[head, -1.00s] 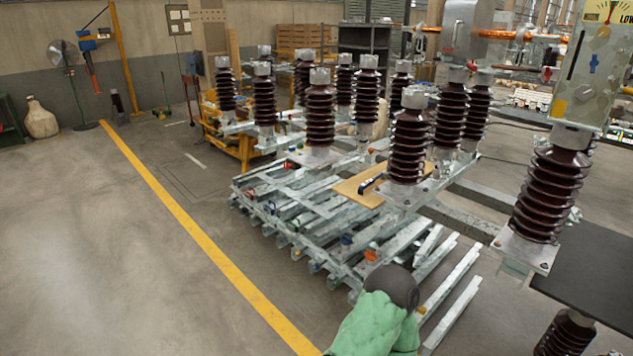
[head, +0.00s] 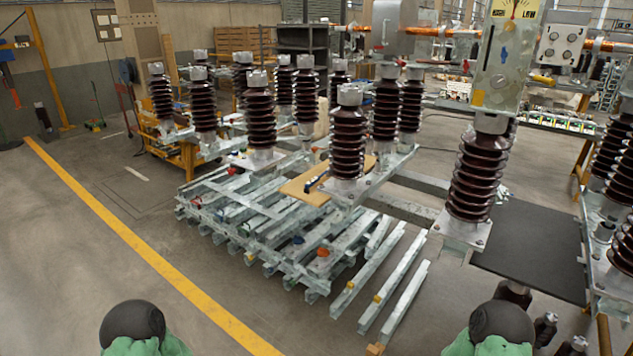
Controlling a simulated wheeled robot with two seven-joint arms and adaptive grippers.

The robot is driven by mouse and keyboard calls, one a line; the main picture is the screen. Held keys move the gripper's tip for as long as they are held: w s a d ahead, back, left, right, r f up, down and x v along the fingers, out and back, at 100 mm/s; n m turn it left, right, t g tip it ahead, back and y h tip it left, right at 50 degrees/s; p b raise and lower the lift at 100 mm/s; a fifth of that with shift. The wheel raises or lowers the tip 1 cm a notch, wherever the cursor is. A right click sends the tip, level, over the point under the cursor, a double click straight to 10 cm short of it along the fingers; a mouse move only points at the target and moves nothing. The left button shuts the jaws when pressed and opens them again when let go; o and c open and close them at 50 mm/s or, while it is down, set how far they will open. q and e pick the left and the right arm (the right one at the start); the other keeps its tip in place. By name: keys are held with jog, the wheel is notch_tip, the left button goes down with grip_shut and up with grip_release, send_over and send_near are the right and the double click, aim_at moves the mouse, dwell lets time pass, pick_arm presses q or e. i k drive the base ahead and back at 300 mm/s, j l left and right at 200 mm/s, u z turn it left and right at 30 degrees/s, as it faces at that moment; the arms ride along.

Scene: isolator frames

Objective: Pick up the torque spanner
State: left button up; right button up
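A small dark, long tool (head: 316,182) with a bluish tint lies on a light wooden board (head: 300,192), just left of the foot of a brown ribbed insulator (head: 347,140). It is the only thing here that looks like a torque spanner, but it is too small to be sure. Two green-sleeved parts of my arms with round black caps show at the bottom edge, one left and one right, well short of the board. Neither gripper's fingers can be seen.
The board rests on a stack of galvanised steel beams (head: 230,210). Several brown insulators stand around it. Another insulator (head: 478,180) under a gauge panel (head: 503,60) stands at right, beside a dark flat panel (head: 535,250).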

aim_at(309, 185)
jog(key=i+j, duration=0.1)
jog(key=i, duration=0.35)
jog(key=i+j+z, duration=0.1)
jog(key=i, duration=0.4)
jog(key=i+j, duration=0.15)
jog(key=i, duration=0.3)
jog(key=i+j+z, duration=0.1)
jog(key=i, duration=0.35)
jog(key=z, duration=0.35)
jog(key=j+z, duration=0.15)
jog(key=z, duration=0.15)
jog(key=j+z, duration=0.1)
jog(key=z, duration=0.25)
jog(key=i, duration=0.05)
